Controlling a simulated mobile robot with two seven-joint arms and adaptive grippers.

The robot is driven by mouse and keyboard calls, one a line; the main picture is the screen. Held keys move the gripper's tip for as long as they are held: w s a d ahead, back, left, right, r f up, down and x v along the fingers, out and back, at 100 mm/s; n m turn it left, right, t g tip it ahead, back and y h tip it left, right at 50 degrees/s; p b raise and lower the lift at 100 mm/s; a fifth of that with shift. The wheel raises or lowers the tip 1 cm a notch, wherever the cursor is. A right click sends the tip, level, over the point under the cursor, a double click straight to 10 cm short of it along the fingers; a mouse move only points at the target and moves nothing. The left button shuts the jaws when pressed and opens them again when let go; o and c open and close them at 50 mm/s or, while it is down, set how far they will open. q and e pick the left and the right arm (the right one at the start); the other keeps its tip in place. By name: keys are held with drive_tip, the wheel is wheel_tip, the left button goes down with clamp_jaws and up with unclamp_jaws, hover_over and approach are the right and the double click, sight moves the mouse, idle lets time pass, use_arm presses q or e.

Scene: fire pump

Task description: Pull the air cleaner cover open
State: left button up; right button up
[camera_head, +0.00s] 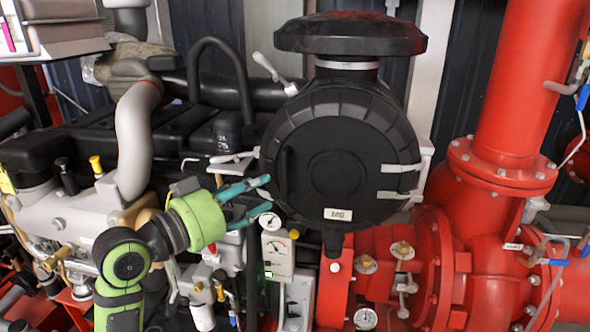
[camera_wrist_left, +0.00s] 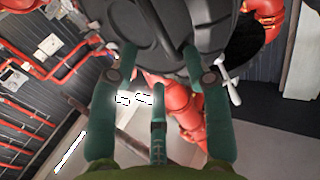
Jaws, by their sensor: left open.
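The air cleaner cover (camera_head: 340,155) is a round black disc with a ribbed rim and a small white label, seated on the front of the air cleaner under a wide black cap (camera_head: 350,35). Light latches show at its left and right edges. My left gripper (camera_head: 268,200) is open and empty at the cover's lower left edge. In the left wrist view the cover (camera_wrist_left: 160,30) fills the top, just beyond the spread green fingers of my left gripper (camera_wrist_left: 160,75). I cannot tell whether the fingertips touch it. My right gripper is not in view.
A gauge box (camera_head: 278,252) stands below the cover. Large red pump pipes (camera_head: 505,100) fill the right side. The engine with a grey curved pipe (camera_head: 135,135) fills the left. A light latch lever (camera_head: 270,70) sticks out at the cover's upper left.

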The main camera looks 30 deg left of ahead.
sight(283, 178)
use_arm(q)
drive_tip(key=p+x, duration=0.2)
drive_tip(key=x, duration=0.3)
drive_tip(key=shift+w+d+r+p, duration=0.15)
drive_tip(key=shift+w+d+p, duration=0.05)
drive_tip(key=shift+w+p, duration=0.1)
drive_tip(key=shift+w+d, duration=0.15)
drive_tip(key=shift+w, duration=0.25)
clamp_jaws()
